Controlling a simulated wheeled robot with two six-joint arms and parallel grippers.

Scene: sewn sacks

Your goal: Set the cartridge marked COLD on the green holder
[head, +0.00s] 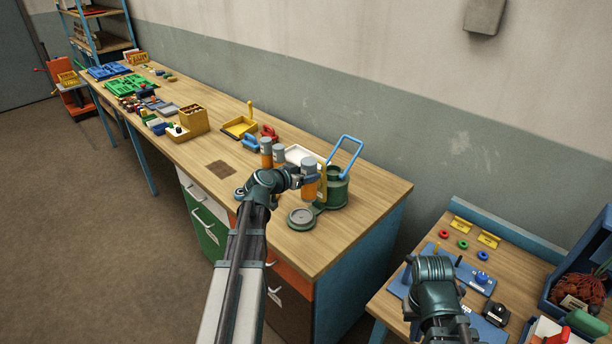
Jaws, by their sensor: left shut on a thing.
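My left gripper (308,180) is shut on an orange cartridge with a grey top (309,165), held upright above the right end of the long bench. Any marking on it is too small to read. Just below and in front is a low round dark-green holder with a grey disc top (302,217). A green can-shaped body with a blue loop handle (337,192) stands right beside the held cartridge. Two similar orange and grey cartridges (266,152) (279,154) stand behind to the left. My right gripper (432,268) is over the side table; its fingers are hidden.
A white tray (301,153) lies behind the cartridges. A yellow dustpan (240,126) and a wooden box (194,119) stand farther left. The bench front (345,232) right of the round holder is clear. The side table (519,268) carries rings and a blue board.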

